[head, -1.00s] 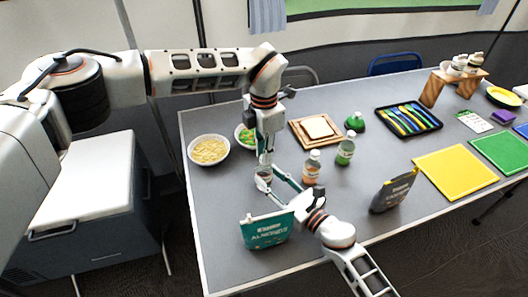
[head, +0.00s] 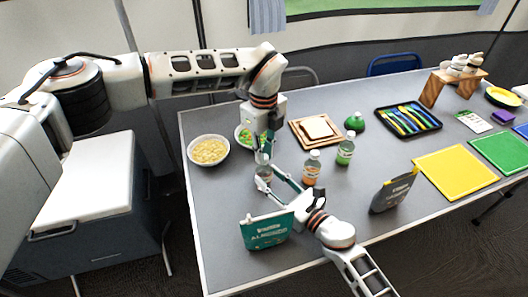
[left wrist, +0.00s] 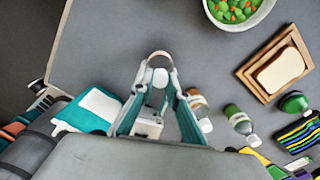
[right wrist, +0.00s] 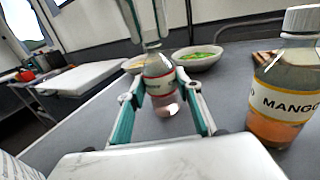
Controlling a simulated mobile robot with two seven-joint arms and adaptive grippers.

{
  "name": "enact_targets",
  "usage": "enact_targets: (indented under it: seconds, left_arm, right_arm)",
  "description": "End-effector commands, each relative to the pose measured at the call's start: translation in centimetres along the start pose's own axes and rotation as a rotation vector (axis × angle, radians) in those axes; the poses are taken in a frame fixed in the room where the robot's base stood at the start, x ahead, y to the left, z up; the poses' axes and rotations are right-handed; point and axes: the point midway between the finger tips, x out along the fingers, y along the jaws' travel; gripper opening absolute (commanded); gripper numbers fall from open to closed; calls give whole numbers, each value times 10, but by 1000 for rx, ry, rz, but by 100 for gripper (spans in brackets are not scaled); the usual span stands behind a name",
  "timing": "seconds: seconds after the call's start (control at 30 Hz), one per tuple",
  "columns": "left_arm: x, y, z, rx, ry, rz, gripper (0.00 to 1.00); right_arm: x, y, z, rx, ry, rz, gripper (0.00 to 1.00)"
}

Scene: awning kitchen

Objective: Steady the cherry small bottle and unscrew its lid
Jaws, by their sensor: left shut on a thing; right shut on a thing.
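The cherry small bottle (right wrist: 160,82), clear with a red and white label and pink liquid low inside, stands upright on the grey table. In the head view, the bottle (head: 263,173) is partly hidden by my grippers. My right gripper (right wrist: 165,88) is shut on its body from the side. My left gripper (head: 263,157) points down from above, shut on the white lid (left wrist: 160,78). In the right wrist view, the left fingers come down at the bottle's top. The lid is mostly covered, so I cannot tell how loose it is.
A mango bottle (head: 312,168) and a green bottle (head: 345,149) stand close on the right. A teal bag (head: 266,231) is in front, near my right arm. Bowls of pasta (head: 208,150) and vegetables (head: 241,137) stand behind. A dark bag (head: 393,191) is farther right.

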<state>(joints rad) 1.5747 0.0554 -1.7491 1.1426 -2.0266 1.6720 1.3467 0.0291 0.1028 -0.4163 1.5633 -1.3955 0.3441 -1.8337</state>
Motion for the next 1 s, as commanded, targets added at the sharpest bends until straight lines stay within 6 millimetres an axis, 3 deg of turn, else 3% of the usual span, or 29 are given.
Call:
enact_targets:
  seconds: [0.2, 0.43, 1.0]
  left_arm:
    - [0, 0, 0, -394, 2, 1, 0]
    - [0, 0, 0, -703, 0, 1, 0]
    - [0, 0, 0, -744, 0, 1, 0]
  right_arm:
    - [0, 0, -1, 0, 1, 0, 0]
    - [0, 0, -1, 0, 1, 0, 0]
    - [0, 0, -1, 0, 1, 0, 0]
